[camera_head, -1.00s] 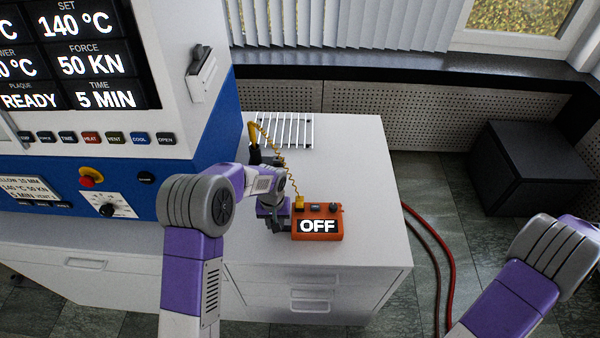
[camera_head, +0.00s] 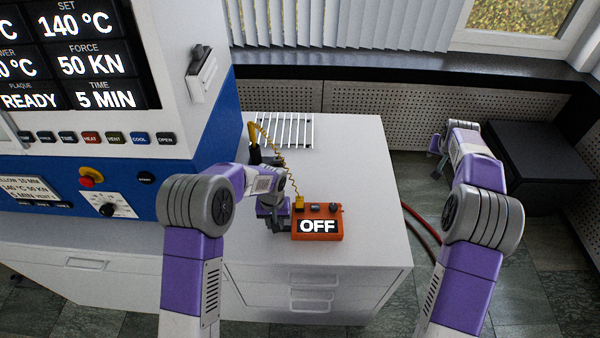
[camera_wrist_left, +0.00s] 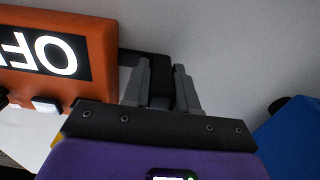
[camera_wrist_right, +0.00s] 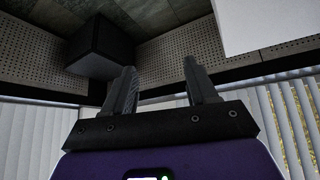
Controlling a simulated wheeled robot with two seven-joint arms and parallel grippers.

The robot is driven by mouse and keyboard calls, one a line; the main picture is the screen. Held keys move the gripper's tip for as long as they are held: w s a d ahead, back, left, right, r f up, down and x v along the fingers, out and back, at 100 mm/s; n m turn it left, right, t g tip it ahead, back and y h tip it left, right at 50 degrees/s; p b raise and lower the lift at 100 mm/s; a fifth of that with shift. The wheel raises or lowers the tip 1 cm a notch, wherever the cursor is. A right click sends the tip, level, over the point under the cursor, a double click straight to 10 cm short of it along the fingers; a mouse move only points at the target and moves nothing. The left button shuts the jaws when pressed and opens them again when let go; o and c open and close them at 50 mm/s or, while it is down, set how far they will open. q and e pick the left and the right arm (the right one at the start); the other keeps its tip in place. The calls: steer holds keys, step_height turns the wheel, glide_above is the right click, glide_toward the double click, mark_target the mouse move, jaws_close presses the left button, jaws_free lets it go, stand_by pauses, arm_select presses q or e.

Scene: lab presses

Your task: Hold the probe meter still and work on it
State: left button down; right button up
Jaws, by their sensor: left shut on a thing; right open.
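The orange probe meter (camera_head: 318,238) lies on the white counter top with its display reading OFF. A coiled yellow cord runs from it to a yellow-handled probe (camera_head: 253,135) standing in a dark holder behind. My left gripper (camera_head: 282,226) is at the meter's left side. In the left wrist view, its fingers (camera_wrist_left: 162,85) are closed on a dark part beside the orange meter body (camera_wrist_left: 98,45). My right gripper (camera_head: 437,143) is raised right of the counter, away from the meter. In the right wrist view, its fingers (camera_wrist_right: 162,88) are apart with nothing between them.
A white wire rack (camera_head: 283,130) lies at the counter's back. The blue and white press (camera_head: 190,120) stands on the left. A dark box (camera_head: 545,160) stands on the floor at right, and red hoses (camera_head: 422,222) run beside the counter. The counter right of the meter is clear.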

steer(key=a+f+n+g+y, duration=0.1)
steer(key=a+n+g+y, duration=0.15)
steer(key=a, duration=1.85)
steer(key=n+g, duration=0.2)
steer(key=g, duration=0.2)
glide_above(300, 197)
step_height(300, 197, down, 12)
steer(key=shift+r, duration=0.25)
jaws_close()
